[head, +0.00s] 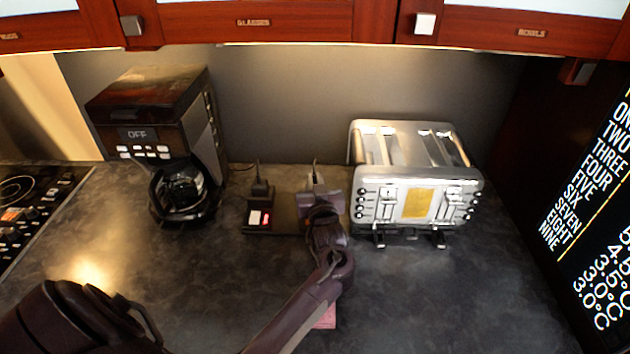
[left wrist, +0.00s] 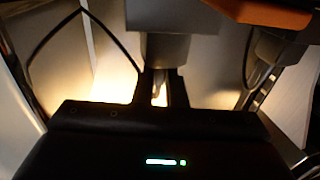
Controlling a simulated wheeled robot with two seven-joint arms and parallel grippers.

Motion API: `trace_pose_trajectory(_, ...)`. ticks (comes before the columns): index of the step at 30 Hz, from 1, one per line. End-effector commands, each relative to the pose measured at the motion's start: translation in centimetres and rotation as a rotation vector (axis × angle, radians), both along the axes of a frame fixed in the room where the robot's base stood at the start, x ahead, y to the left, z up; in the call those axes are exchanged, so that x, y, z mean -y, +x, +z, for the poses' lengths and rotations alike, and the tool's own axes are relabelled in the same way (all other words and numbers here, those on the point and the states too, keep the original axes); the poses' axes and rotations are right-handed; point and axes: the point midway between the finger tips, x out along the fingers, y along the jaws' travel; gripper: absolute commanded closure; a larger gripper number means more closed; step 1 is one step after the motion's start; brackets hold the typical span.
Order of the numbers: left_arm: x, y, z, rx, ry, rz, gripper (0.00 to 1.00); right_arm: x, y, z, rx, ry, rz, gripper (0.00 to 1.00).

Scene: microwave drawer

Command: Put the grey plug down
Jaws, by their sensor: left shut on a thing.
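My left gripper (head: 318,200) is at the back of the counter, just left of the toaster. In the left wrist view its fingers (left wrist: 160,88) are shut on the grey plug (left wrist: 178,52), a blocky grey body with a metal tip showing between the fingers. In the head view the gripper mostly hides this plug; a small grey piece (head: 316,176) shows above the fingers. My right gripper is not in view.
A silver toaster (head: 412,180) stands close on the right. A coffee maker (head: 150,110) with a glass pot (head: 182,190) stands left. Another dark plug (head: 260,187) stands on the strip. A pink object (head: 326,318) lies below my arm. The front right counter (head: 450,300) is clear.

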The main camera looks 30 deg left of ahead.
Motion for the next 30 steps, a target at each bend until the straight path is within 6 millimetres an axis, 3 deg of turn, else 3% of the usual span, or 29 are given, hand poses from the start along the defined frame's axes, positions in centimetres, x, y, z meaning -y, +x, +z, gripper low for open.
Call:
trace_pose_trajectory(4,0.0,0.0,-0.4,0.000,0.000,0.000,1.00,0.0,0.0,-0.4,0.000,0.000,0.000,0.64)
trace_pose_trajectory(5,0.0,0.0,-0.4,0.000,0.000,0.000,0.88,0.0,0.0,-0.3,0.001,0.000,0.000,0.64)
trace_pose_trajectory(10,0.0,0.0,-0.3,-0.001,-0.001,0.000,0.67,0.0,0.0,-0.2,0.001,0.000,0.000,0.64)
trace_pose_trajectory(21,0.3,-0.2,-0.6,-0.001,-0.002,-0.002,0.67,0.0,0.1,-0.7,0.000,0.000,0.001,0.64)
trace_pose_trajectory(30,4.4,-4.6,-0.9,0.000,-0.003,-0.001,0.67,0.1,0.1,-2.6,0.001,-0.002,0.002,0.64)
